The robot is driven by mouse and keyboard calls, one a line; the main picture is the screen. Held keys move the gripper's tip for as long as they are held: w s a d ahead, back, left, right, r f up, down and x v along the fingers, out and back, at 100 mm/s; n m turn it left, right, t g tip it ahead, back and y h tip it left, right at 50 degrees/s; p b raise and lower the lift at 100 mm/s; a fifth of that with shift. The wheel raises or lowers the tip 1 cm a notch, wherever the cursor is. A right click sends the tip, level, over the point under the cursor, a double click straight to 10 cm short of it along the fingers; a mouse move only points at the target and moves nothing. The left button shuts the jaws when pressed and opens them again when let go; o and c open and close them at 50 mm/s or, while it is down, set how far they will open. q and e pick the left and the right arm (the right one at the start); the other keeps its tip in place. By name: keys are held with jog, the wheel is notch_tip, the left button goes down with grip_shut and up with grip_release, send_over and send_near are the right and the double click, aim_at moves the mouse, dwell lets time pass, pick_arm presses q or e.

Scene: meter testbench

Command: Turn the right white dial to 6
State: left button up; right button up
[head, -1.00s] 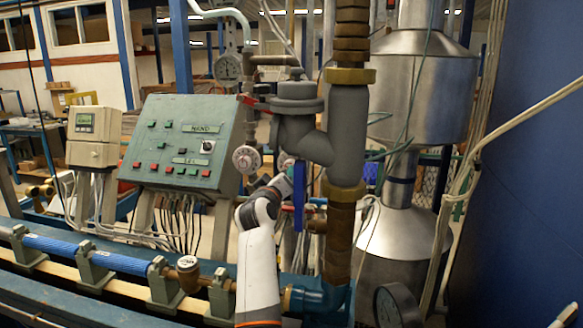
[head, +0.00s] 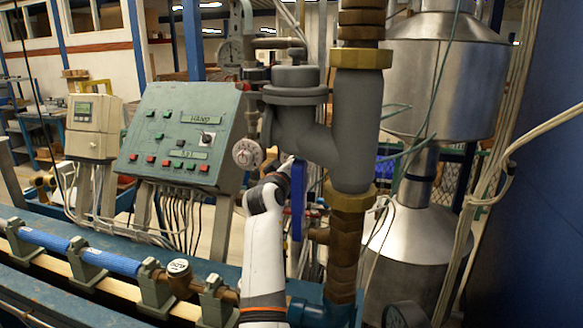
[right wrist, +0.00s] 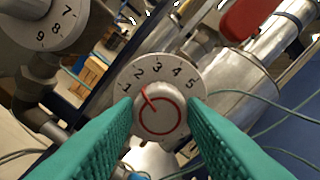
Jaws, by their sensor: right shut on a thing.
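The right white dial (right wrist: 160,117) is in the middle of the right wrist view, its numbers 1 to 5 showing along the top of its face. Its red pointer mark slants up and left, around the 1 and 2. My right gripper (right wrist: 160,108) has its green fingers on both sides of the dial's knob, shut on it. The lower part of the dial face is hidden by the fingers. In the head view my right arm reaches up to behind the grey pipe, which hides the gripper. My left gripper is not in view.
Another white dial (head: 247,153) hangs left of the arm; it also shows in the right wrist view (right wrist: 35,20). A green control panel (head: 180,135) is at left.

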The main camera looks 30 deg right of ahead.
jog(key=shift+c, duration=0.9)
pick_arm(q)
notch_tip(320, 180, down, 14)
jog(key=b, duration=1.4)
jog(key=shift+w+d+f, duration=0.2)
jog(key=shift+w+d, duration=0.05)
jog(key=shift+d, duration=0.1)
pick_arm(e)
jog(key=shift+s+d+r+m, duration=0.1)
jog(key=shift+m, duration=5.85)
jog(key=shift+r+m, duration=0.1)
jog(key=shift+m, duration=5.85)
